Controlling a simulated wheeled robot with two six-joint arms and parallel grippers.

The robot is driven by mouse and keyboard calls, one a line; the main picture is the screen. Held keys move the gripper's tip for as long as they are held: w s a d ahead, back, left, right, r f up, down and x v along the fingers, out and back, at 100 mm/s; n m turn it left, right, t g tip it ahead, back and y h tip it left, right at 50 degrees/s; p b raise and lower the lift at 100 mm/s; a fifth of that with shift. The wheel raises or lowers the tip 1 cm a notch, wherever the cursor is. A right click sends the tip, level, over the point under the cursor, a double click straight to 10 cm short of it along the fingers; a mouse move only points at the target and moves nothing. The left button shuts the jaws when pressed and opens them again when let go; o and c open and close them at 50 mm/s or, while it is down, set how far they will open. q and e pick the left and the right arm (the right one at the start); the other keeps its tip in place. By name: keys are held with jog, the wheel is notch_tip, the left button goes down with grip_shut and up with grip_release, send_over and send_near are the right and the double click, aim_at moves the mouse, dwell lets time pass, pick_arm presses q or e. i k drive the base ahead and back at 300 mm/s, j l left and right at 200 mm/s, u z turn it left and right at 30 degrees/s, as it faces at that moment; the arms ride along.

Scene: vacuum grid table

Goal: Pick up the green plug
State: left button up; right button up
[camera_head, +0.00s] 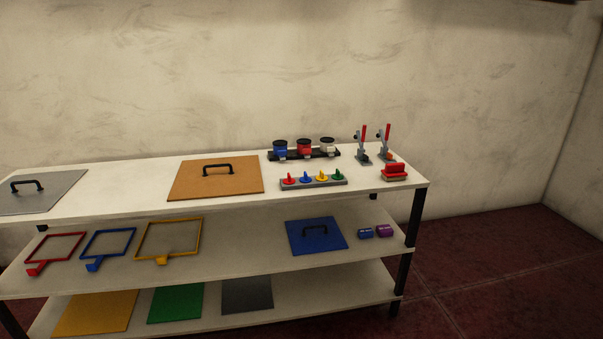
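The green plug (339,174) stands upright at the right end of a grey strip holder (313,183) on the top shelf of the white table. A yellow plug (322,175), a blue plug (305,177) and a red plug (290,179) stand in the same holder to its left. Neither of my grippers shows in the head view.
Behind the holder is a black rack (304,154) with blue, red and white pots. Two red-handled clamps (362,145) and a red-handled block (395,172) stand right. A brown board (216,178) lies left. Lower shelves hold frames and panels. Floor at right is clear.

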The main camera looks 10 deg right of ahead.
aim_at(337, 176)
jog(key=i+l+u, duration=0.1)
jog(key=l, duration=0.25)
jog(key=i+l+u, duration=0.15)
jog(key=i+l, duration=0.15)
jog(key=i+l+u, duration=0.1)
jog(key=l, duration=0.35)
jog(key=i+l+u, duration=0.15)
jog(key=l, duration=0.25)
jog(key=i+l+u, duration=0.1)
jog(key=l, duration=0.3)
jog(key=i+l+u, duration=0.1)
jog(key=l, duration=0.3)
jog(key=i, duration=0.1)
